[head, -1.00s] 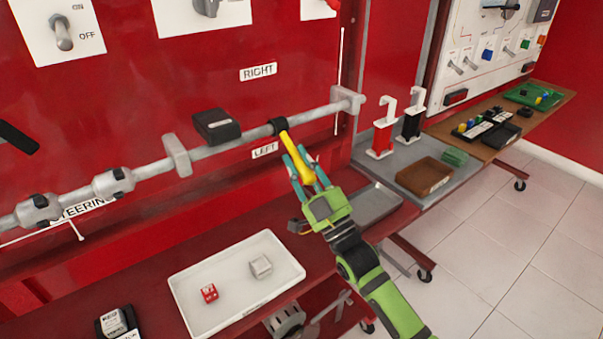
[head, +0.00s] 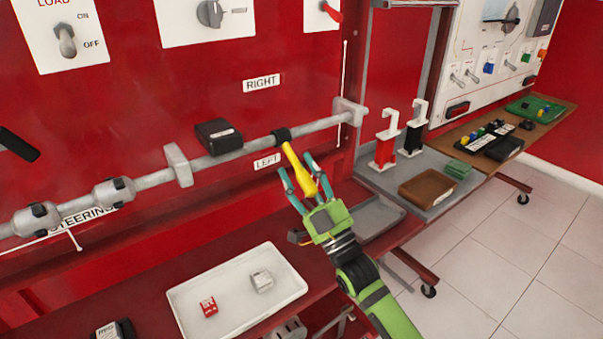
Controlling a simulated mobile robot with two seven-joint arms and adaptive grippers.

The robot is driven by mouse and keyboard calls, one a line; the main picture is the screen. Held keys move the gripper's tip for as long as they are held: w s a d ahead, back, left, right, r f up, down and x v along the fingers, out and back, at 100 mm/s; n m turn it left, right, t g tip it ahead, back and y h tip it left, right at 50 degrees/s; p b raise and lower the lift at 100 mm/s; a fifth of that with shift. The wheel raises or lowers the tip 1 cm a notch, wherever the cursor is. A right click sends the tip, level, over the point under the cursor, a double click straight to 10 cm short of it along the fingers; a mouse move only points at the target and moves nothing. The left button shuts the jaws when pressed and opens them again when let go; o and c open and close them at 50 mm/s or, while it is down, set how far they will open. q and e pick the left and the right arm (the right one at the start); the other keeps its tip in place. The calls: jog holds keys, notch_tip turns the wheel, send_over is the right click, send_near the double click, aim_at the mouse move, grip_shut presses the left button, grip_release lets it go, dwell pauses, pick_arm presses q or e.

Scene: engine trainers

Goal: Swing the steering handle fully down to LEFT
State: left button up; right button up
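The yellow steering handle (head: 297,166) hangs from a black collar (head: 281,136) on the long grey bar (head: 250,148). It slants down and to the right, beside the LEFT label (head: 267,161). The RIGHT label (head: 261,84) is above the bar. My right gripper (head: 304,180) is at the lower end of the handle. Its teal fingers are spread on either side of the handle's tip, with gaps visible, so it looks open. I cannot tell whether a finger touches the handle. My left gripper is out of view.
A black block (head: 218,136) sits on the bar left of the handle. Below, a white tray (head: 186,312) holds a red and a grey block.

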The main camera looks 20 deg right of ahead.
jog(key=v, duration=0.7)
jog(key=shift+s+f, duration=0.15)
jog(key=shift+s, duration=0.05)
jog(key=shift+d, duration=0.15)
